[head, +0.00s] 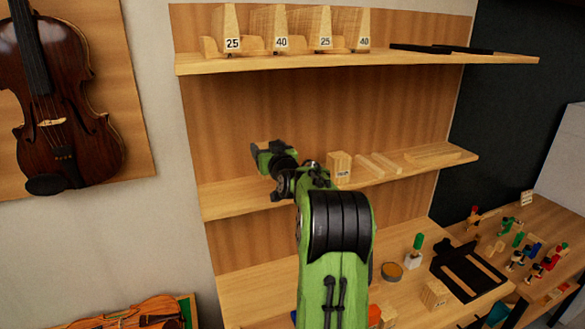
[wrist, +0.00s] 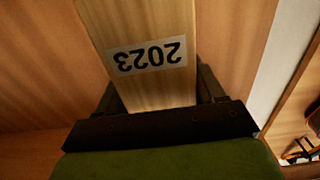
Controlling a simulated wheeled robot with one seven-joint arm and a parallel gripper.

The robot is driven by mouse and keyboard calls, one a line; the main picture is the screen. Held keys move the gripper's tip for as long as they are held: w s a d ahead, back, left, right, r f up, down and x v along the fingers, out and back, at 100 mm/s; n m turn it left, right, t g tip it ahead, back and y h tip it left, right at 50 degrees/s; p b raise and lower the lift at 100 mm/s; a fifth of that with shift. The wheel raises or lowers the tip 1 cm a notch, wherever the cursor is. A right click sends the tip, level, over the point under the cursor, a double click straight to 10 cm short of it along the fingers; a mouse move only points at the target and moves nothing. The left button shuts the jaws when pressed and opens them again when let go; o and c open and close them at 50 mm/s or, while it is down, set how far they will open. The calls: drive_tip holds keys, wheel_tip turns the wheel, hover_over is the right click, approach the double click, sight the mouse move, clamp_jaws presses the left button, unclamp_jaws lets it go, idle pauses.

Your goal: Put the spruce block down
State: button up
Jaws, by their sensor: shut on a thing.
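The spruce block is pale wood with a white "2023" label, upside down in the wrist view (wrist: 150,22). My gripper (wrist: 160,92) is shut on it, with a dark finger at each side. In the head view my gripper (head: 268,155) is in front of the shelf unit's left part, above the level of the middle shelf (head: 235,200). Only a small part of the block (head: 268,145) shows there, at the gripper's end. I cannot tell whether the block touches anything below; its far end is out of the wrist view.
A labelled block (head: 340,168) and several thin wood strips (head: 378,164) lie on the middle shelf, right of my gripper. The shelf's left end looks clear. The top shelf (head: 300,61) holds several labelled wedges. A violin (head: 60,110) hangs at left.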

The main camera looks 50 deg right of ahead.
drive_tip(key=f, duration=0.6)
drive_tip(key=shift+w+d+f+p, duration=0.25)
drive_tip(key=shift+w+f+p, duration=0.05)
drive_tip(key=shift+w+p, duration=0.05)
drive_tip(key=shift+s+f, duration=0.15)
drive_tip(key=shift+f, duration=0.1)
drive_tip(key=o, duration=1.1)
drive_tip(key=shift+o, duration=0.2)
